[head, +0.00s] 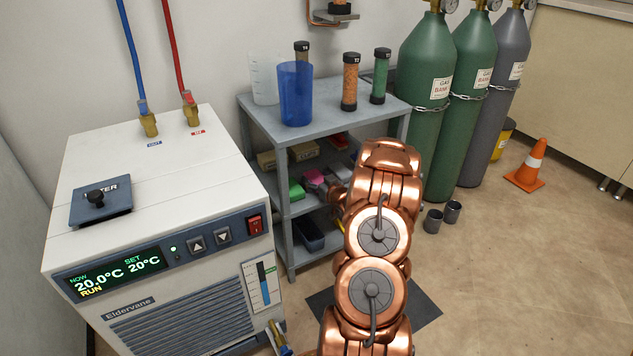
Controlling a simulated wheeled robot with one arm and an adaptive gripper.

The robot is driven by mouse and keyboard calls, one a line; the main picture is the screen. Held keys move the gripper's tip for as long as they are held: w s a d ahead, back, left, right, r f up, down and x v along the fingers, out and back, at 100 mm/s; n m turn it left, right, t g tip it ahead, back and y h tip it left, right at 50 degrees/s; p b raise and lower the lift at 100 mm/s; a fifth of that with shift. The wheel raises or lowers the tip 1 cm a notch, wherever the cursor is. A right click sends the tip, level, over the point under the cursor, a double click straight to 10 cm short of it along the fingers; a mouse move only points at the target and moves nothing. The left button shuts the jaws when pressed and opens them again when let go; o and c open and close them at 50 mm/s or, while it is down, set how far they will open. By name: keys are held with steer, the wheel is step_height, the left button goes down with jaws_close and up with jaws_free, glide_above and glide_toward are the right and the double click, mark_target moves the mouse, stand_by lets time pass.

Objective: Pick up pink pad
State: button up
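A pink pad (314,179) lies on the middle shelf of the grey-blue rack (283,205), just right of a green block (296,190). My copper arm rises from the bottom of the head view and bends toward the rack's right side. It covers the right part of the shelves. My gripper is hidden behind my arm, so I cannot see its fingers or whether they touch the pad.
A blue cup (296,94), a clear beaker (264,78) and several capped tubes stand on the rack's top. A chiller (160,240) stands left. Gas cylinders (427,90), two grey cups and an orange cone (528,165) stand right. Floor at lower right is clear.

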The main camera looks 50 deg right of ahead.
mark_target(316, 177)
steer(key=c, duration=0.6)
steer(key=shift+r, duration=0.1)
steer(key=shift+r, duration=0.2)
step_height(316, 177, up, 3)
steer(key=shift+r+p, duration=0.15)
steer(key=shift+p, duration=1)
steer(key=s+a+p, duration=0.1)
steer(key=s+a, duration=0.2)
steer(key=s, duration=0.1)
steer(key=s+a+p, duration=0.2)
steer(key=s+a, duration=0.1)
steer(key=s, duration=0.1)
steer(key=s+a+r+p, duration=0.1)
steer(key=s+a, duration=0.2)
steer(key=s, duration=0.2)
steer(key=shift+a, duration=0.15)
steer(key=shift+r, duration=0.15)
